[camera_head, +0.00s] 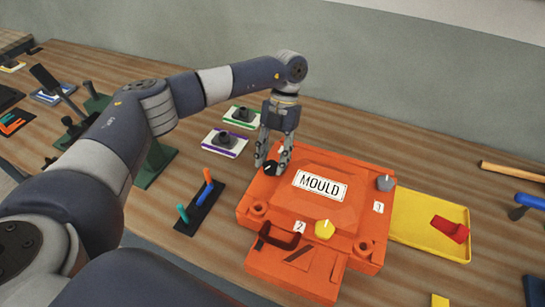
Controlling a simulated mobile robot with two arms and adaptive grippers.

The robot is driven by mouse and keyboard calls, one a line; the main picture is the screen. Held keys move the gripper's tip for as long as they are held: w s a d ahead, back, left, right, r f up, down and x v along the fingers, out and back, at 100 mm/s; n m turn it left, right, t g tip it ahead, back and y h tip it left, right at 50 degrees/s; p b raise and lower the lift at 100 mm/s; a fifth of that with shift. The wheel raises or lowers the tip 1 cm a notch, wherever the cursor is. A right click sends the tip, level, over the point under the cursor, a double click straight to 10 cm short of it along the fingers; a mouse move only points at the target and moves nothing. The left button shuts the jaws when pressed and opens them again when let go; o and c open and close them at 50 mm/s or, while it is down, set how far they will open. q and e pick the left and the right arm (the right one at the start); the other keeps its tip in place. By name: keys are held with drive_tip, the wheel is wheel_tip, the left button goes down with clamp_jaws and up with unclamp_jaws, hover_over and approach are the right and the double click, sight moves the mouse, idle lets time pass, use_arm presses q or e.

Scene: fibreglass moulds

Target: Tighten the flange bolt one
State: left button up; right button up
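The orange mould (348,165) lies on the bench with a white "MOULD" label (320,185). A black bolt knob (271,168) with a pale mark is at its far left corner. A grey knob (385,183) is at the right, near a tag (378,207) that seems to read 1. A yellow knob (325,230) is at the near side by a tag (299,228) that seems to read 2. My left gripper (271,164) points down at the black knob, its spread fingers on either side. I cannot tell whether they touch it. My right gripper is out of view.
A yellow tray (430,213) with a red piece (450,229) is right of the mould. A dark rack (199,208) with coloured handles stands at left. Two knobs on purple-edged (225,143) and green-edged (241,117) plates lie behind. A dark red clamp (278,238) sits on the mould's near edge.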

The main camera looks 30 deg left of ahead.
use_arm(q)
drive_tip(key=shift+o, duration=1.4)
drive_tip(key=shift+w+r, duration=0.1)
drive_tip(key=shift+r, duration=0.05)
drive_tip(key=v, duration=0.7)
drive_tip(key=shift+r, duration=0.3)
drive_tip(key=shift+w, duration=0.1)
drive_tip(key=shift+c, duration=0.2)
